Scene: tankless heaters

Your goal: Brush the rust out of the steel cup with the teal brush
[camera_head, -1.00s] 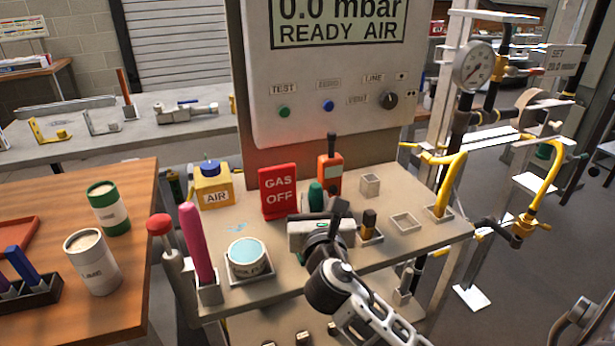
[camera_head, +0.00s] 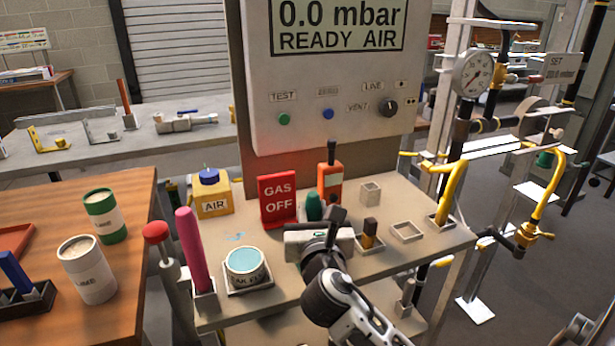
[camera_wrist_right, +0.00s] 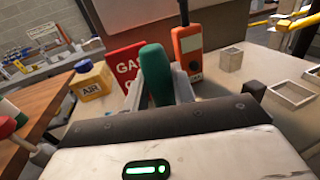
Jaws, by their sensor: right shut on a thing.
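The teal brush shows as a rounded teal-green handle (camera_head: 314,207) behind my right gripper in the head view. In the right wrist view its handle (camera_wrist_right: 156,76) stands between the two fingers. My right gripper (camera_head: 322,225) is shut on it, over the grey bench panel; the fingers also show in the wrist view (camera_wrist_right: 158,92). The brush's lower end is hidden by the gripper, so I cannot tell whether it touches the panel. I cannot clearly pick out the steel cup in either view. My left gripper is not in view.
Close around stand the red GAS OFF sign (camera_head: 278,198), an orange meter (camera_head: 330,183), a tin with pale blue contents (camera_head: 245,268), a pink rod (camera_head: 191,250) and a yellow AIR box (camera_head: 212,195). Empty square holders (camera_head: 406,232) and yellow pipes (camera_head: 449,190) are right.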

